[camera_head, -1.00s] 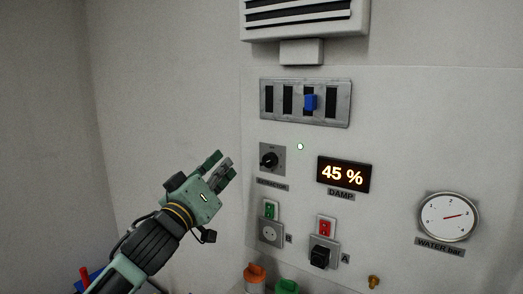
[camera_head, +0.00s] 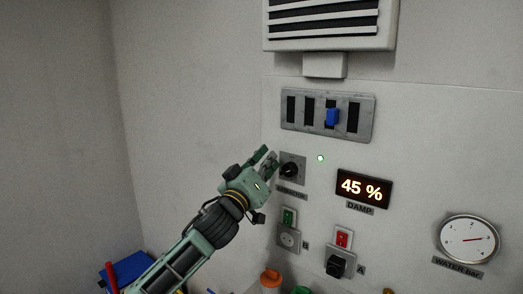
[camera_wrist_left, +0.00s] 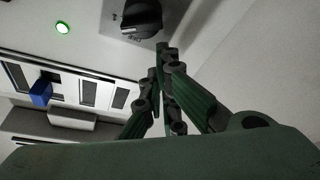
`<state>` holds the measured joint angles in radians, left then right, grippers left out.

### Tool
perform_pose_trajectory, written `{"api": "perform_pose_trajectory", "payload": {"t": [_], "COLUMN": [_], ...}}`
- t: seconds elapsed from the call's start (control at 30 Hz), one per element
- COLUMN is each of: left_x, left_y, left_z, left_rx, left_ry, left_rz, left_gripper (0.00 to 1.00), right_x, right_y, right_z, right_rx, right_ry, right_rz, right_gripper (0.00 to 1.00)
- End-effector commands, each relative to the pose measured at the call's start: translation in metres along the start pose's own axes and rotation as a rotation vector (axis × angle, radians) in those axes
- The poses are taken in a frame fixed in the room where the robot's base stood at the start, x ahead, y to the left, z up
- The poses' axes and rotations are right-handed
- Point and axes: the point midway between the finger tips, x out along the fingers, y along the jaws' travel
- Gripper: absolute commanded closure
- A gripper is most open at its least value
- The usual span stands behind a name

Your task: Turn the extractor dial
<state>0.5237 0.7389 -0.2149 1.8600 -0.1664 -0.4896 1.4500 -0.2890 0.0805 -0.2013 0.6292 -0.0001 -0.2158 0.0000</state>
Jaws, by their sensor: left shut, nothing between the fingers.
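The extractor dial (camera_head: 289,170) is a black knob on a grey square plate on the wall panel, with an EXTRACTOR label below it. In the left wrist view the dial (camera_wrist_left: 141,18) shows at the top, just beyond the fingertips. My left gripper (camera_head: 271,157) is shut and empty, with its green fingers just left of the dial and overlapping the plate's left edge in the head view. Whether the fingertips touch the plate or knob, I cannot tell. My right gripper is not in view.
A slotted plate with a blue slider (camera_head: 332,117) is above the dial. A green light (camera_head: 320,158) and the 45 % damp display (camera_head: 363,188) are to its right. Switches and sockets are below, and a water gauge (camera_head: 468,240) is far right. The wall at left is bare.

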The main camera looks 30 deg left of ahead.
Motion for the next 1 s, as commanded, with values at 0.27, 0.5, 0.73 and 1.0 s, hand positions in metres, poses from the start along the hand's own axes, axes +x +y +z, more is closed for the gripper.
{"api": "perform_pose_trajectory", "payload": {"t": [0.27,0.5,0.73,1.0], "left_x": [-0.004,-0.004,-0.005,-0.005], "left_y": [0.000,0.000,-0.001,-0.003], "left_z": [0.011,0.011,0.011,0.011], "left_rx": [-0.001,-0.001,-0.033,-0.073], "left_ry": [0.001,0.001,0.001,0.001], "left_rz": [0.000,0.000,-0.011,-0.025], "left_gripper": [1.00,1.00,1.00,1.00], "right_x": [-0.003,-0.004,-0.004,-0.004], "right_y": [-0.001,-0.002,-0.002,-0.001], "right_z": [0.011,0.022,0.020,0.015], "right_rx": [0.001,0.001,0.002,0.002], "right_ry": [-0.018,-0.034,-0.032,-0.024], "right_rz": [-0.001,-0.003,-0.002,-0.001], "right_gripper": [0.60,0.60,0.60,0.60]}}
